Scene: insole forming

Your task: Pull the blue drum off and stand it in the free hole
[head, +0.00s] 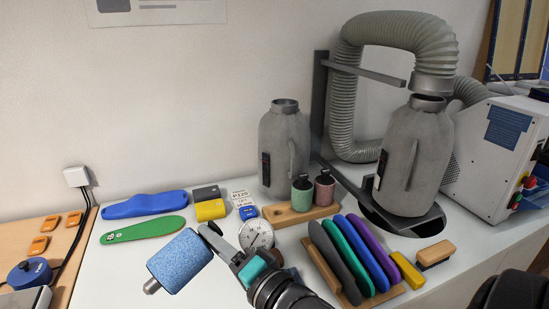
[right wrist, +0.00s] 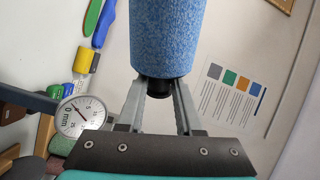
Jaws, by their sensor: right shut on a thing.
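The blue speckled drum (head: 180,261) is held tilted above the left part of the white table, with a short metal stub at its lower left end. My right gripper (head: 212,232) is shut on the black end of this drum. In the right wrist view the blue drum (right wrist: 166,38) fills the top middle, its black end between the two fingers (right wrist: 159,90). A wooden block (head: 292,217) holds a green drum (head: 302,195) and a pink drum (head: 324,188) upright. A free hole in the block cannot be made out clearly. My left gripper is not in view.
A round dial gauge (head: 257,233) stands close to my right gripper, before the block. A rack (head: 343,289) of coloured insoles stands to the right. Blue (head: 143,205) and green (head: 143,230) insoles lie at the left. A grey canister (head: 285,150) stands behind the block.

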